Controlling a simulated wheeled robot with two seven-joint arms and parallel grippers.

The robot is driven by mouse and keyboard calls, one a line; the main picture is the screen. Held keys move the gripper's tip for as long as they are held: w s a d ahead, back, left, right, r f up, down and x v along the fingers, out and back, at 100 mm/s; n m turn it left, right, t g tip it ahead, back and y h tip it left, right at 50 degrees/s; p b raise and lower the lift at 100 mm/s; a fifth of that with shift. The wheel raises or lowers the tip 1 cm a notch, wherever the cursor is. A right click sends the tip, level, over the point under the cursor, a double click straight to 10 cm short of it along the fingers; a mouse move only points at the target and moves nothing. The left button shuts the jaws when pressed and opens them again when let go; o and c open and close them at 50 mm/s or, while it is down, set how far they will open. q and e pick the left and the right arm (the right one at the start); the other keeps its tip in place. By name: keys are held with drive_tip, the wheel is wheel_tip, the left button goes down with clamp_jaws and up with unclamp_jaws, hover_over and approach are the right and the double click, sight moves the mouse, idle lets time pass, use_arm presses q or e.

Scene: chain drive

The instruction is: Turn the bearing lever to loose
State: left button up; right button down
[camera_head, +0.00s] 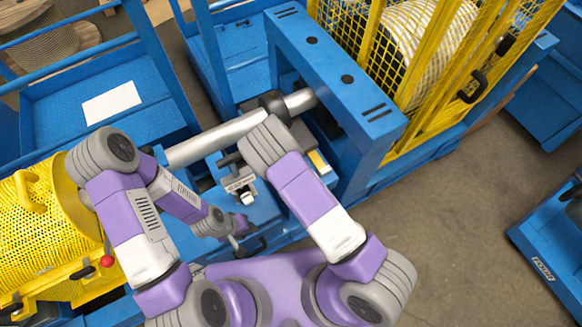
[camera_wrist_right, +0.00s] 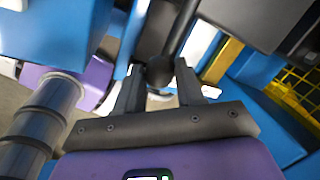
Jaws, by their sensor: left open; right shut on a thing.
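The bearing lever (camera_wrist_right: 176,38) shows in the right wrist view as a dark rod with a round black knob (camera_wrist_right: 159,72). My right gripper (camera_wrist_right: 158,80) has one finger on each side of the knob and is shut on it. In the head view my right forearm hides this gripper and most of the lever area. My left gripper (camera_head: 238,232) is open, low in front of the blue frame, partly hard to make out.
A silver shaft (camera_head: 215,140) runs toward a blue upright frame (camera_head: 345,85). A yellow mesh guard (camera_head: 450,50) encloses a large reel behind it. A yellow perforated cover (camera_head: 45,215) stands at the left.

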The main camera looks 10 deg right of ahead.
drive_tip(key=shift+a, duration=0.3)
drive_tip(key=c, duration=0.7)
unclamp_jaws()
drive_tip(key=shift+r, duration=0.25)
drive_tip(key=r, duration=0.2)
drive_tip(key=s+r, duration=0.1)
drive_tip(key=r, duration=0.1)
drive_tip(key=r+p, duration=0.1)
drive_tip(key=r, duration=0.2)
drive_tip(key=shift+s+a, duration=0.15)
drive_tip(key=shift+a, duration=0.25)
